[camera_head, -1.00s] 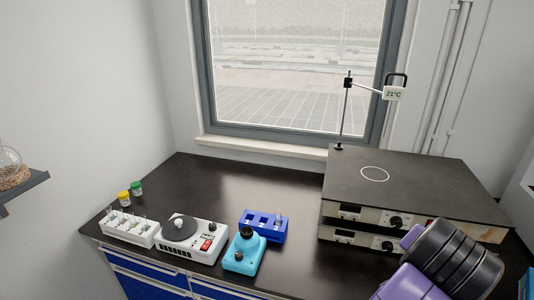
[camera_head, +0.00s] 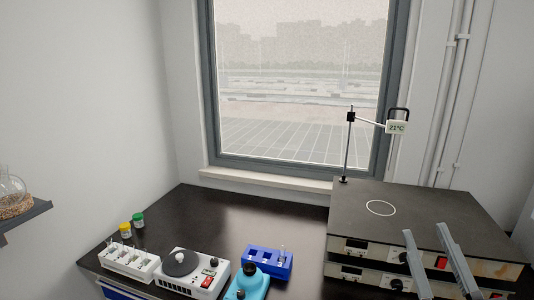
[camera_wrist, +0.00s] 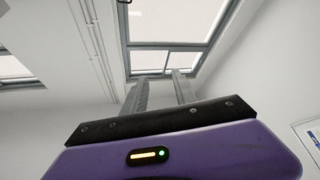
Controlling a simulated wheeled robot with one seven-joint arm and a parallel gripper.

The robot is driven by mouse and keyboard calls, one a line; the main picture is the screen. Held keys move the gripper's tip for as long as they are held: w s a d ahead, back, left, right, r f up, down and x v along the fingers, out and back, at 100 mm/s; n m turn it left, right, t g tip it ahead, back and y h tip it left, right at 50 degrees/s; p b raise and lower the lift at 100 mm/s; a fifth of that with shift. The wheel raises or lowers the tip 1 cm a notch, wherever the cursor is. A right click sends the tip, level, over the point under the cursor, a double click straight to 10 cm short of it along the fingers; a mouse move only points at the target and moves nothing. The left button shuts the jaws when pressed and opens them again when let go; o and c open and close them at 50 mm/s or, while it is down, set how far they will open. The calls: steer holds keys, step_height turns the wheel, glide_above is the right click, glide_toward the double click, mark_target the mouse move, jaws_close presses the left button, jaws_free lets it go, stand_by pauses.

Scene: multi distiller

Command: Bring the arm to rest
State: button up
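My gripper (camera_head: 434,250) shows at the lower right of the head view as two grey fingers pointing up, in front of the stacked hot plates. The fingers stand apart with nothing between them. In the wrist view my gripper (camera_wrist: 158,84) points up toward the window and ceiling, its two fingers parallel with an empty gap. My purple wrist housing fills the lower part of that view. The rest of my arm is out of the head view.
Two stacked heating units (camera_head: 430,210) stand at the right, with a thermometer display (camera_head: 397,127) on a rod. A white stirrer (camera_head: 190,275), a blue rack (camera_head: 268,262), a turquoise device (camera_head: 247,284), a white vial holder (camera_head: 129,262) and two small jars (camera_head: 132,225) stand on the dark bench (camera_head: 225,215). The bench's back middle is clear.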

steer(key=s+a+f+m+g, duration=0.2)
steer(key=s+f+g, duration=0.2)
steer(key=s+f, duration=0.9)
steer(key=s+a+f+m+g, duration=0.1)
steer(key=s+f+g, duration=0.3)
steer(key=s+f, duration=0.9)
steer(key=s+m, duration=0.1)
steer(key=s, duration=0.4)
steer(key=shift+a+f+g+y, duration=0.3)
steer(key=shift+a+y, duration=0.1)
